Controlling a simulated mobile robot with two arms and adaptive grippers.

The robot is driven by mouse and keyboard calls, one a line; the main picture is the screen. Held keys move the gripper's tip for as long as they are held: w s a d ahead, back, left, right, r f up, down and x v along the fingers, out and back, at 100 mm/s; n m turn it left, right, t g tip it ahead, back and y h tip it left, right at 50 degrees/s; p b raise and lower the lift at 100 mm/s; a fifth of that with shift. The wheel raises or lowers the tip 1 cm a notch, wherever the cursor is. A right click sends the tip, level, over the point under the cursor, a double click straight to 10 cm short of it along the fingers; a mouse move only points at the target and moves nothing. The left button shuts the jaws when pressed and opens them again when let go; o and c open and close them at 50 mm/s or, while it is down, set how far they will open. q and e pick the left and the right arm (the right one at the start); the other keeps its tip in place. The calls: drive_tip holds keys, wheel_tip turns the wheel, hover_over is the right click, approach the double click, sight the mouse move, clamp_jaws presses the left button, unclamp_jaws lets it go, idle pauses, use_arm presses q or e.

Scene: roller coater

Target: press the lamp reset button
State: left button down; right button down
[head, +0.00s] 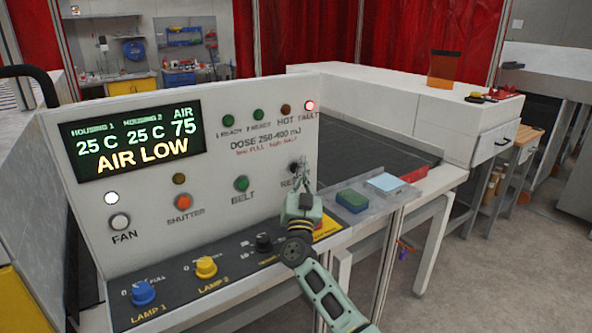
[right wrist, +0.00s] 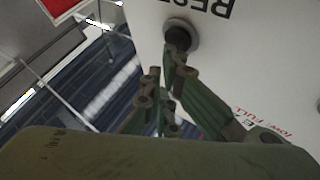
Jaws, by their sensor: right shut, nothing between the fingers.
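The reset button (head: 294,167) is a dark round button at the right of the white control panel (head: 215,165), partly hidden by my right gripper (head: 303,182). In the right wrist view the button (right wrist: 181,32) shows as a dark centre in a grey ring, beside the upside-down "RESET" lettering. My right gripper (right wrist: 165,68) is shut and empty. One fingertip overlaps the button's lower part in this view; I cannot tell whether it touches. My left gripper is not in view.
The panel display (head: 138,140) reads "AIR LOW", and the red fault light (head: 309,106) is lit. A blue knob (head: 143,292) and a yellow knob (head: 206,267) sit on the lower ledge. Green (head: 352,201) and light blue (head: 383,182) blocks lie right of my gripper.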

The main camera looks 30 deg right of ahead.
drive_tip(key=shift+w, duration=0.45)
idle(0.4)
idle(0.3)
drive_tip(key=shift+s+p, duration=0.65)
drive_tip(key=shift+s, duration=0.2)
drive_tip(key=s+p, duration=0.2)
drive_tip(key=s, duration=0.1)
drive_tip(key=s+p, duration=0.2)
drive_tip(key=shift+d, duration=0.25)
